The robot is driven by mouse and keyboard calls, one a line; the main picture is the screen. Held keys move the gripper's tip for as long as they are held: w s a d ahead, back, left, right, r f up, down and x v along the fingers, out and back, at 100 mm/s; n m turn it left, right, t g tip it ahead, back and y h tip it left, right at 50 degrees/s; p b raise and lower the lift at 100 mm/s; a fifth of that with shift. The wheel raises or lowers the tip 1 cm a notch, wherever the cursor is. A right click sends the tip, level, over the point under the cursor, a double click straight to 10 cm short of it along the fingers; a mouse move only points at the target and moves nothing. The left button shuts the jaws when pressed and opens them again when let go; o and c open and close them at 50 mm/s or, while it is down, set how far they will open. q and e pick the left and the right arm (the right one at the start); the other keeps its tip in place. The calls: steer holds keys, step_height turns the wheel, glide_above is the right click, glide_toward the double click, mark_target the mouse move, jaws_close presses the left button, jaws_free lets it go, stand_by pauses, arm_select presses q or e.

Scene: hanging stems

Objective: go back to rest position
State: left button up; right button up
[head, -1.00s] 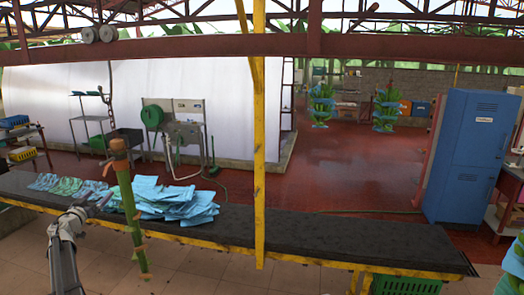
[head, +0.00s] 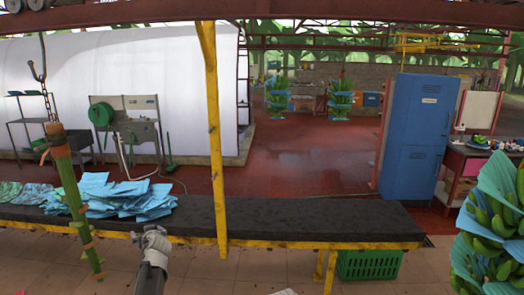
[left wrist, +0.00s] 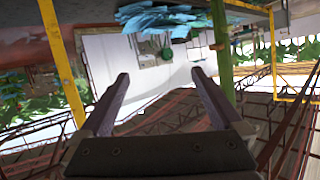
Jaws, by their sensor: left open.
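My left gripper (head: 152,232) is in front of the black-topped bench's yellow front edge in the head view. In the left wrist view its two fingers (left wrist: 158,78) stand wide apart with nothing between them. A bare green stem (head: 73,203) with a brown top hangs from a hook to the left of the gripper, apart from it. The stem also shows in the left wrist view (left wrist: 223,50), right of the fingers.
Blue sheets (head: 123,196) lie on the black bench top (head: 290,215). A yellow post (head: 213,130) rises at the bench. A banana bunch with blue sheets (head: 490,225) hangs at the right. A green crate (head: 369,264) sits under the bench's right end.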

arm_select(q)
steer(key=s+d+f+m+g+h+b, duration=0.1)
steer(key=s+d+f+g+b, duration=0.1)
steer(key=s+d+f, duration=0.35)
steer(key=s+d+f+m+g+h+b, duration=0.1)
steer(key=s+d+f+h, duration=0.15)
steer(key=d+f, duration=0.55)
steer(key=s+d+f+m+g+h+b, duration=0.1)
steer(key=s+d+f+m+g+b, duration=0.1)
steer(key=s+d, duration=0.9)
steer(key=s+d+f+m+g+h+b, duration=0.2)
steer(key=s+d+f+m+g, duration=0.3)
steer(key=s+d+f, duration=0.3)
steer(key=s+d+g+b, duration=0.1)
steer(key=s+d, duration=0.3)
steer(key=s, duration=0.3)
steer(key=shift+m+b, duration=0.3)
steer(key=shift+w+h, duration=0.1)
steer(key=shift+h, duration=0.15)
